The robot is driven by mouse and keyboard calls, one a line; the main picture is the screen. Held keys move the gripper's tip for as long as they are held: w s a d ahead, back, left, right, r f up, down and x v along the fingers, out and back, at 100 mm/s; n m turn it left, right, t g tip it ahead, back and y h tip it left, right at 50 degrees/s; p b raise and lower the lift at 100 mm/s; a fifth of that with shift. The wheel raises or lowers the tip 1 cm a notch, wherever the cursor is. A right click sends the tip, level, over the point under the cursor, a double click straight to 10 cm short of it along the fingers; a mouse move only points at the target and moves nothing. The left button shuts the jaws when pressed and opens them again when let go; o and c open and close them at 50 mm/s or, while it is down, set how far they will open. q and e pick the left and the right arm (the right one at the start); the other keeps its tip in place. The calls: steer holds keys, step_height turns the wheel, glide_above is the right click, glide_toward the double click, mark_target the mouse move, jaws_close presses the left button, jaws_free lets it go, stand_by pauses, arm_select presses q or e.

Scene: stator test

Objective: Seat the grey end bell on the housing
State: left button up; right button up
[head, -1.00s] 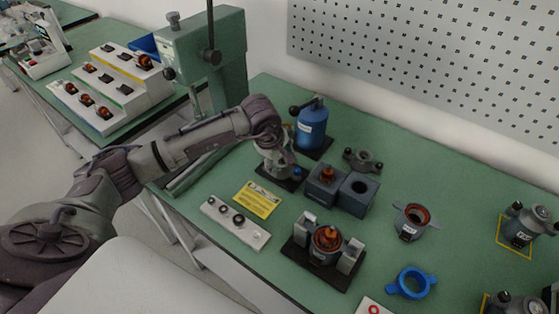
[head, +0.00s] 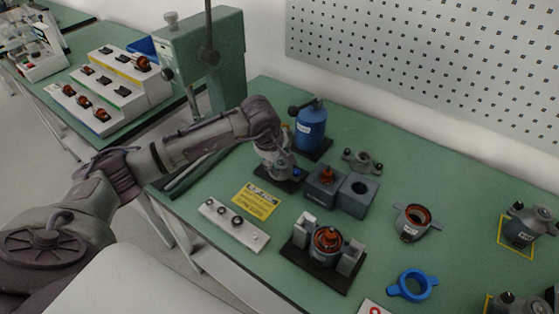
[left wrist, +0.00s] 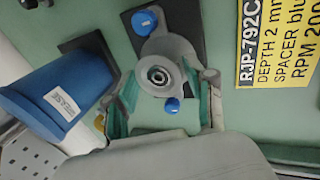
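A grey two-eared part (head: 362,160), which looks like an end bell, lies on the green bench behind the dark blocks. A housing with copper windings (head: 326,243) stands in a black fixture (head: 300,262); a similar grey housing (head: 411,222) stands to its right. My left gripper (head: 280,166) points down at a grey round part on a black base (head: 292,184). In the left wrist view, this part (left wrist: 157,74) has a bearing-like centre and blue knobs. The gripper's fingers (left wrist: 158,95) are spread on either side of it; contact is unclear. My right gripper is out of view.
A blue bottle-shaped device (head: 311,126) stands just behind my left gripper. Dark blocks (head: 357,195), a yellow card (head: 257,200), a strip with rings (head: 233,225) and a blue ring (head: 413,285) lie around. A green press (head: 205,55) stands at left.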

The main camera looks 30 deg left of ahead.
arm_select(q)
steer(key=shift+s+f, duration=0.1)
steer(key=shift+f, duration=0.15)
steer(key=shift+r, duration=0.15)
steer(key=shift+r+p, duration=0.35)
steer(key=shift+r, duration=0.15)
steer(key=c, duration=0.4)
steer(key=shift+r+p, duration=0.6)
steer(key=shift+r, duration=0.85)
